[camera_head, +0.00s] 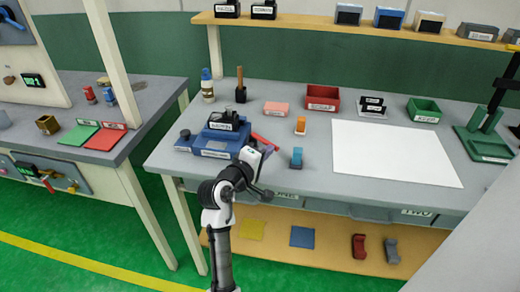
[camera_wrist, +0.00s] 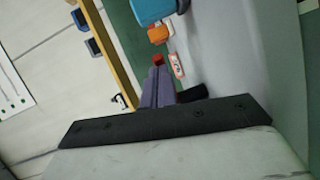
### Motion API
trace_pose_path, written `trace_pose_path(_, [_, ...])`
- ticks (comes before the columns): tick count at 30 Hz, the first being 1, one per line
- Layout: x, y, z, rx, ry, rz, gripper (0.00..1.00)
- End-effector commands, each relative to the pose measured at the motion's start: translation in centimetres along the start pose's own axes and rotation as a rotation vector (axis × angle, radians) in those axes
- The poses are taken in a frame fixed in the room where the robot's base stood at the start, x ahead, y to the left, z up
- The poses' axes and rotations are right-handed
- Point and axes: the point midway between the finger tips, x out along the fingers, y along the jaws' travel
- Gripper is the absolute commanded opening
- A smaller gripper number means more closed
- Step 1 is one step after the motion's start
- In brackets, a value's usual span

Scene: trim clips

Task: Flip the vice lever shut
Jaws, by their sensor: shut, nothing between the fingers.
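The blue vice (camera_head: 214,140) stands on the left part of the grey workbench, with a dark labelled part on top. Its red lever (camera_head: 264,139) sticks out to the right, slanting down toward the bench front. My gripper (camera_head: 267,150) is at the near side of the lever's outer end, close to it. I cannot tell whether they touch. In the wrist view my shut fingers (camera_wrist: 157,85) show beyond the black bar of the hand, with nothing held. The vice is not clearly seen there, and my arm covers the bench just in front of it.
A blue clip (camera_head: 297,157) and an orange clip (camera_head: 300,125) stand right of the lever. A pink block (camera_head: 276,108), a red bin (camera_head: 322,100) and a bottle (camera_head: 207,85) stand behind. A white sheet (camera_head: 391,152) lies bare at right.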

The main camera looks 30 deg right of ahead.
Motion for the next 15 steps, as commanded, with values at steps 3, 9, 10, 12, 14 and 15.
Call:
trace_pose_path(3, [0.6, 0.3, 0.4, -0.001, -0.002, 0.000, 0.00])
trace_pose_path(9, [1.4, 0.4, 0.7, -0.001, -0.002, 0.000, 0.00])
trace_pose_path(10, [1.6, 0.4, 0.8, -0.001, -0.003, 0.000, 0.00])
trace_pose_path(12, [1.8, 0.4, 0.9, 0.000, -0.003, 0.000, 0.00])
trace_pose_path(14, [1.9, 0.5, 0.9, 0.000, -0.003, 0.000, 0.00])
trace_pose_path(15, [2.0, 0.5, 0.9, 0.000, -0.003, 0.000, 0.00])
